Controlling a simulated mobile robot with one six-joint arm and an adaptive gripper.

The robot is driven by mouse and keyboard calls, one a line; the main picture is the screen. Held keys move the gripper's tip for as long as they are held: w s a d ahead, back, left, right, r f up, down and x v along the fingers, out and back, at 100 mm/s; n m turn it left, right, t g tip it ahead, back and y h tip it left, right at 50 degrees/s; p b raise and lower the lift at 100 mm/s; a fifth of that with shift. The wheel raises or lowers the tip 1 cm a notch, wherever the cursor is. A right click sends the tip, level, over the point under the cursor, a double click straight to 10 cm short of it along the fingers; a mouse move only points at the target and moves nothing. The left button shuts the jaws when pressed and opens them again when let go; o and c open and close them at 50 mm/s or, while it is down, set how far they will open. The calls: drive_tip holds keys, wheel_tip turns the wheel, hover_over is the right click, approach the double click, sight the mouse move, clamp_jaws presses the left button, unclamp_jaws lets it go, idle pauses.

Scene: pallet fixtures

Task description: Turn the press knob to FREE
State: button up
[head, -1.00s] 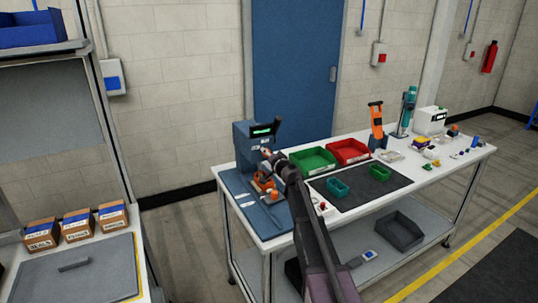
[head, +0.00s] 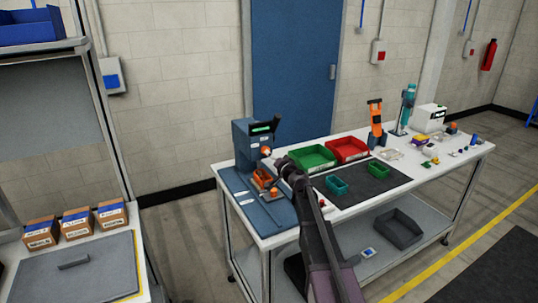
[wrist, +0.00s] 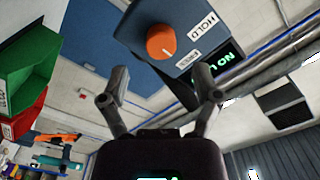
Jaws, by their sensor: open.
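The press (head: 246,152) is a blue-grey machine with a lit green display at the left end of the bench. Its orange round knob (head: 266,151) is on the front and also shows large in the wrist view (wrist: 160,42). A white mark on the knob points down and slightly right in the wrist view. A HOLD label (wrist: 197,32) and a PRESS label (wrist: 188,60) are beside the knob; no FREE label is readable. My gripper (wrist: 162,74) is open and empty, its fingers apart and off the knob. In the head view my gripper (head: 281,164) is right of the knob.
An orange fixture (head: 263,180) sits on the press base below the knob. Green bin (head: 312,157) and red bin (head: 347,150) stand close to the right of my gripper. A dark mat (head: 380,180) with small teal trays lies nearer the front.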

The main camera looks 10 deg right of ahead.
drive_tip(key=v, duration=0.6)
drive_tip(key=shift+s, duration=0.3)
drive_tip(key=s+a+f+n+g, duration=0.2)
drive_tip(key=s+a+f+g, duration=0.1)
drive_tip(key=s, duration=0.2)
drive_tip(key=s+a+f+n+g+y, duration=0.1)
drive_tip(key=s+a+f+n+g, duration=0.1)
drive_tip(key=s+a+f+g, duration=0.1)
drive_tip(key=s+a+f+n+g, duration=0.2)
drive_tip(key=s+a+f+g, duration=0.1)
drive_tip(key=s+f, duration=0.2)
drive_tip(key=shift+s+a+n+g+y, duration=0.15)
drive_tip(key=shift+s+g+y, duration=0.05)
drive_tip(key=shift+s, duration=0.45)
drive_tip(key=shift+s+a+n+g+y, duration=0.15)
drive_tip(key=shift+s+a+g+y, duration=0.05)
drive_tip(key=shift+s, duration=0.5)
drive_tip(key=s+d+f+g+h, duration=0.3)
drive_tip(key=s, duration=0.6)
drive_tip(key=s+d+f+m+g+h, duration=0.1)
drive_tip(key=s+d+f+g+h, duration=0.2)
drive_tip(key=s, duration=0.6)
drive_tip(key=shift+s+d+f+g+h, duration=0.2)
drive_tip(key=shift+d+f+g+h, duration=0.2)
drive_tip(key=shift+f+g+h, duration=0.25)
